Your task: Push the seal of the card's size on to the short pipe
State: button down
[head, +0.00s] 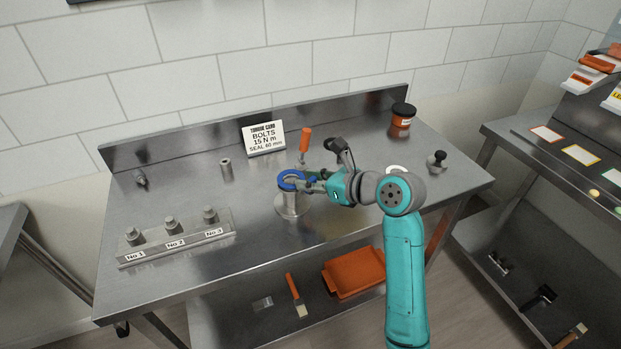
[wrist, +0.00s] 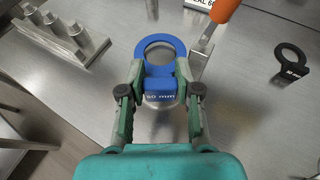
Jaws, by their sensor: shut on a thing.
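My gripper (wrist: 160,88) is shut on the tab of a blue ring seal (wrist: 178,48), whose label reads about 60 mm. In the head view the blue seal (head: 284,185) lies roughly level at the top of the short pipe (head: 291,204), which stands upright on a round foot. I cannot tell whether the seal touches the pipe or sits just above it. The white card (head: 264,138) stands at the back of the table and reads "BOLTS 15 N m, SEAL 60 mm", in small print. A black ring seal (wrist: 291,60) stands at the right in the wrist view.
An orange-handled tool (head: 305,135) stands upright behind the pipe. A bolt block (head: 176,246) lies at the front left, with a small metal cylinder (head: 226,168) behind it. A black-lidded orange jar (head: 401,120) and a black knob-topped item (head: 437,160) stand at the right.

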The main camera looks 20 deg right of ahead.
jog(key=shift+f, duration=0.3)
jog(key=c, duration=0.7)
grip_release()
jog(key=shift+s+d+r, duration=0.1)
jog(key=v, duration=1.1)
jog(key=shift+s+d+r, duration=0.1)
jog(key=shift+s+d, duration=0.1)
jog(key=shift+s, duration=0.1)
